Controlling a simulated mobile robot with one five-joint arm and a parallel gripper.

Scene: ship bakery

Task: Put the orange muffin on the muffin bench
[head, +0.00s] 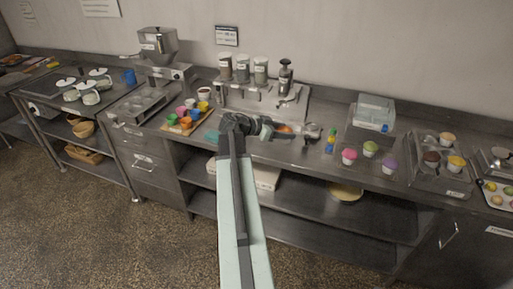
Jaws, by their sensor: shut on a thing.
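My gripper (290,131) is over the middle of the steel counter, in front of the canister rack. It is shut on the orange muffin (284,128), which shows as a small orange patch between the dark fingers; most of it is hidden. Whether it touches the counter I cannot tell. Pink (349,156), green (370,149) and purple (389,167) muffins stand on the counter (330,170) to the right. Which part is called the muffin bench I cannot tell from the picture.
A steel tray (423,179) with several muffins is farther right. A clear-lidded box (372,118) stands behind the pink and green muffins. Colourful cups (186,122) stand on a board to the left.

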